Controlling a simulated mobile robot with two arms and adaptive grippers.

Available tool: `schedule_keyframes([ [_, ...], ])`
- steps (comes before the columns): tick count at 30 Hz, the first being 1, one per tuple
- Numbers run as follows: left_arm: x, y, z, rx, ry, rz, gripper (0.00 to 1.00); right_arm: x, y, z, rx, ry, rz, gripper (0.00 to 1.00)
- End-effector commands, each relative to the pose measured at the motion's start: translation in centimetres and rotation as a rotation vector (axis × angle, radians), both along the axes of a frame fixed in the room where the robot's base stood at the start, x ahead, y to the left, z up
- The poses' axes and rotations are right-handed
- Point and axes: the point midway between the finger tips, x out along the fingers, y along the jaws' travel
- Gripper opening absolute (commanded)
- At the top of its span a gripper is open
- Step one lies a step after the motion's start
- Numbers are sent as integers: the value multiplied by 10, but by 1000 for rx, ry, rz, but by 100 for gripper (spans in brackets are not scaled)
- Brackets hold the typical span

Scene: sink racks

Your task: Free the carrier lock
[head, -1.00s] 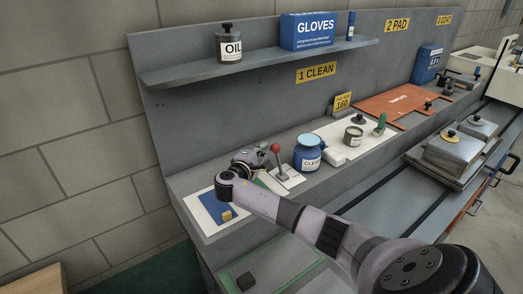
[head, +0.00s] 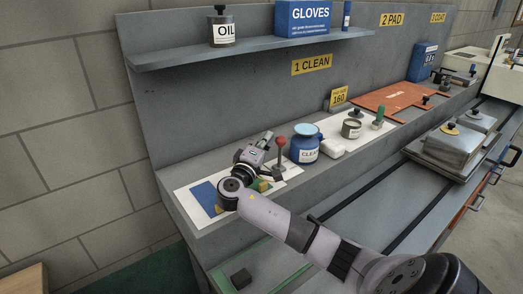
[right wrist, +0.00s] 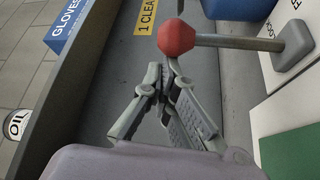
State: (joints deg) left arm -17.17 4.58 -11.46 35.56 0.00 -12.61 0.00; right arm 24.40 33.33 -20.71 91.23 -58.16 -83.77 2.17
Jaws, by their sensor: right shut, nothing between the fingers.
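A lever with a red knob (head: 281,141) stands nearly upright on a white plate at the near left of the bench. It also shows large in the right wrist view, with the red knob (right wrist: 177,38) on a grey stem joined to a grey base. My right gripper (head: 262,146) is just left of the lever. Its fingers are shut and empty in the right wrist view (right wrist: 160,76), with the tips close to the knob. I cannot tell if they touch. My left gripper is not in view.
A blue CLEAN jar (head: 305,148) stands close right of the lever. A grey tin (head: 352,130) and a green-handled tool (head: 379,115) are beyond it. A shelf (head: 250,51) with an OIL can (head: 221,30) and a GLOVES box (head: 303,18) hangs above. Metal carriers (head: 455,145) sit on rails at right.

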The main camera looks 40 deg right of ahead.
Motion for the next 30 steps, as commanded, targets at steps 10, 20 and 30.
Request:
schedule_keyframes([
  [10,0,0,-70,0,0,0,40,-26,3,-9,-22,-227,-2,0],
  [20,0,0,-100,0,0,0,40,-39,4,-5,-36,-342,-2,0],
  [30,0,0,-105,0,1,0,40,-42,5,-2,-39,-371,1,0],
])
